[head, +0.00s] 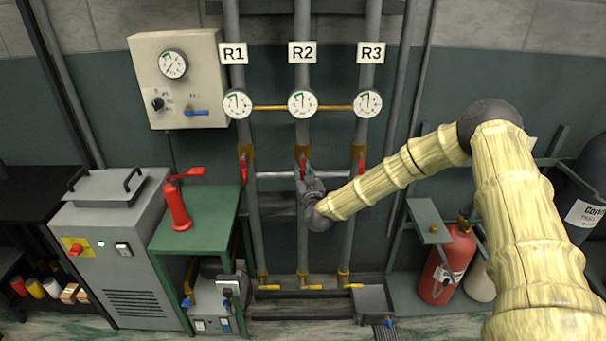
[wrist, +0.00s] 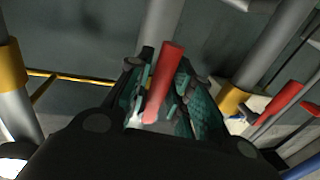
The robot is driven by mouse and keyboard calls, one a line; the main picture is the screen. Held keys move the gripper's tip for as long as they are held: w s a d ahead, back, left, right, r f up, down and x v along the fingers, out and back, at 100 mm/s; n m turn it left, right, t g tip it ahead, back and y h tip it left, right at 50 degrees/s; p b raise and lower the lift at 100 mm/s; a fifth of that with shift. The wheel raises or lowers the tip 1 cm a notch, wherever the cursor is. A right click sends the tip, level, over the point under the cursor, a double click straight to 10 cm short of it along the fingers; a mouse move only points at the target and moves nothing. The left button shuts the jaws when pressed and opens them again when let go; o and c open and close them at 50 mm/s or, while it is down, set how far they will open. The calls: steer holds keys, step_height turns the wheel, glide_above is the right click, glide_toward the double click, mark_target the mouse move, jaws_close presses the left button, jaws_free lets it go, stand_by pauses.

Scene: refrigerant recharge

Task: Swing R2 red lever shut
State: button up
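The R2 red lever (head: 303,168) is on the middle pipe, below the R2 label (head: 302,52) and its gauge (head: 302,103). In the head view it points roughly along the pipe and is partly hidden by my gripper (head: 306,181). In the wrist view the red lever (wrist: 167,72) stands between the two teal-padded fingers of my gripper (wrist: 162,88). The fingers are apart, one on each side of the lever, and a narrow gap shows at the left. I cannot tell if the right finger touches it.
The R1 red lever (head: 243,170) and R3 red lever (head: 361,165) hang on the neighbouring pipes, close on either side. A grey crossbar (head: 275,175) runs behind. A green table (head: 205,215) with a red handled tool (head: 177,205) stands left; a red cylinder (head: 446,265) stands right.

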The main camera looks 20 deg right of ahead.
jaws_close()
